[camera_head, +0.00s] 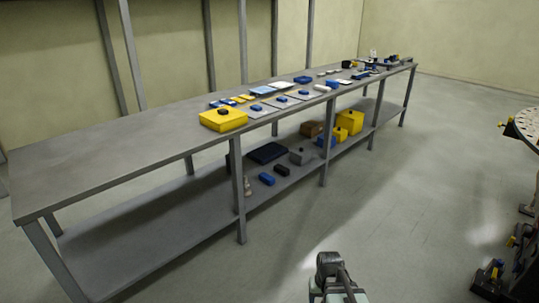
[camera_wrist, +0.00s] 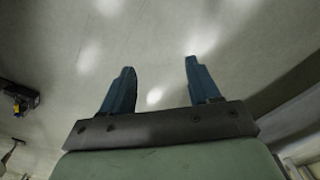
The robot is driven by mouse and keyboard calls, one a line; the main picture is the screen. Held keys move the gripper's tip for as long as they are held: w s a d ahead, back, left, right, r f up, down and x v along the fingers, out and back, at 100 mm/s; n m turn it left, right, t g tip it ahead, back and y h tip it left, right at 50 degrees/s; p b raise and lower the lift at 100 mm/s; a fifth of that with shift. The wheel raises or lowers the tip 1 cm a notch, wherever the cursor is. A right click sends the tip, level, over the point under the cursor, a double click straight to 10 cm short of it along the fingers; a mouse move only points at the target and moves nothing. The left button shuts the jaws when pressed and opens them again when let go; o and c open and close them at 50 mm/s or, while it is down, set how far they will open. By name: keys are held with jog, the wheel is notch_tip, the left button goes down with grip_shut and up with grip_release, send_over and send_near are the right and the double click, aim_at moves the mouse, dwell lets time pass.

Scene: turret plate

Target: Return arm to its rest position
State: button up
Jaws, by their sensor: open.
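My gripper (camera_wrist: 159,75) shows in the wrist view with its two blue fingers spread apart and nothing between them. Bare grey floor (camera_wrist: 160,35) lies beyond the fingertips. In the head view, part of my arm (camera_head: 335,275) shows at the bottom centre, over the floor and apart from the workbench. The fingers cannot be made out in the head view.
A long grey workbench (camera_head: 110,160) with a lower shelf (camera_head: 150,245) runs across the head view. A yellow box (camera_head: 223,119) and several small parts lie on top. A turret plate (camera_head: 529,125) stands at the right edge. The floor between is clear.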

jog(key=s+f+g, duration=0.3)
jog(key=s+f, duration=0.7)
jog(key=s, duration=0.5)
jog(key=s+f+g, duration=0.3)
jog(key=s+f, duration=0.7)
jog(key=s, duration=0.5)
jog(key=shift+s+a+f+g, duration=0.25)
jog(key=shift+a+f+g, duration=0.05)
jog(key=shift+f+g, duration=0.1)
